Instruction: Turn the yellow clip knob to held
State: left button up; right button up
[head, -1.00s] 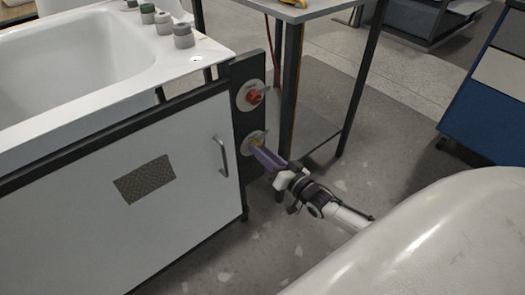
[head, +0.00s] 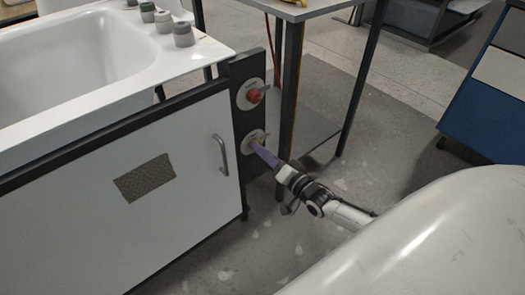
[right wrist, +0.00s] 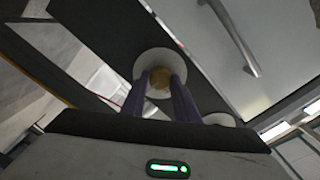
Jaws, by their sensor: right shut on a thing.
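The yellow clip knob (right wrist: 160,82) sits in front of a round pale plate (right wrist: 160,62) in the right wrist view. In the head view that lower plate (head: 252,137) is on the dark upright panel, and the knob is mostly hidden by my fingers. My right gripper (head: 262,150) reaches the knob from the lower right. Its purple fingers lie on both sides of the knob in the right wrist view (right wrist: 160,92), shut on it. The knob's pointer and markings are too small to read. My left gripper is not in view.
A red knob (head: 254,96) sits on its own round plate just above. The white cabinet door with a grey handle (head: 220,155) is left of the panel. A table leg (head: 290,100) stands close on the right. The white tub (head: 70,60) is above the door.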

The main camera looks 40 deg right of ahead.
jog(key=o, duration=1.1)
jog(key=shift+c, duration=0.2)
pick_arm(q)
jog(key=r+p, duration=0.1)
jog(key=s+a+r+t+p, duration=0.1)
jog(key=p, duration=0.1)
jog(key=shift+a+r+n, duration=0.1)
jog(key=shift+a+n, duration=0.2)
pick_arm(e)
jog(key=s, duration=1)
jog(key=shift+s+d, duration=0.2)
jog(key=shift+d, duration=0.25)
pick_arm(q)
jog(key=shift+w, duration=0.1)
